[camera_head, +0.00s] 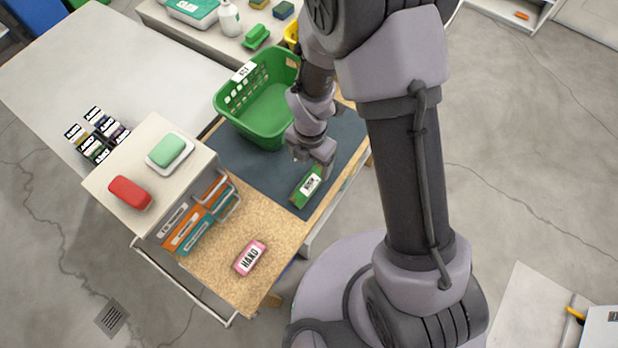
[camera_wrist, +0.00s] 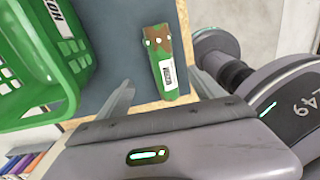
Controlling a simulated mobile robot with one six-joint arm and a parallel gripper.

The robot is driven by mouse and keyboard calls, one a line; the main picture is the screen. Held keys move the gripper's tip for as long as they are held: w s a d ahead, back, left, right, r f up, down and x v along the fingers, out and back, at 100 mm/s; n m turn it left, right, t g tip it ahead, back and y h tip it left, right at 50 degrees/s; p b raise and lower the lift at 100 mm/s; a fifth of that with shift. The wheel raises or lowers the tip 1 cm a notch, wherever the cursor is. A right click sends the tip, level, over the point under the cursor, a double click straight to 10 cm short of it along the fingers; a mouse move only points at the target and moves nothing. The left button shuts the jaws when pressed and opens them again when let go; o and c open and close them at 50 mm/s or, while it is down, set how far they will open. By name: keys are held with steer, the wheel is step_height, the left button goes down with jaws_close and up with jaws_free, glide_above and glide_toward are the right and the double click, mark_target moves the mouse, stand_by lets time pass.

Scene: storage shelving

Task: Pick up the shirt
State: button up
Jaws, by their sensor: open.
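No thing in view is clearly recognisable as a shirt. A narrow green item (camera_head: 299,197) with a white label lies on the dark blue-grey mat (camera_head: 245,172), near the table's edge. In the wrist view the green item (camera_wrist: 158,68) has a brown end with pale dots. My gripper (camera_head: 322,168) is just above its far end in the head view. In the wrist view my gripper (camera_wrist: 160,92) is open and empty, with the item ahead between the line of its fingers. Whether the label's text names a shirt cannot be read.
A green basket (camera_head: 226,112) stands on the mat left of my gripper; it also fills the left of the wrist view (camera_wrist: 40,95). A pink item marked HAND (camera_head: 249,258) lies on the cork surface.

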mark_target(310, 178)
step_height(310, 178, down, 3)
steer(key=f, duration=0.1)
steer(key=f+b, duration=0.1)
steer(key=f, duration=0.1)
steer(key=f+b, duration=0.1)
steer(key=f, duration=0.1)
steer(key=shift+s+f, duration=0.15)
steer(key=shift+s, duration=0.2)
steer(key=c, duration=1.6)
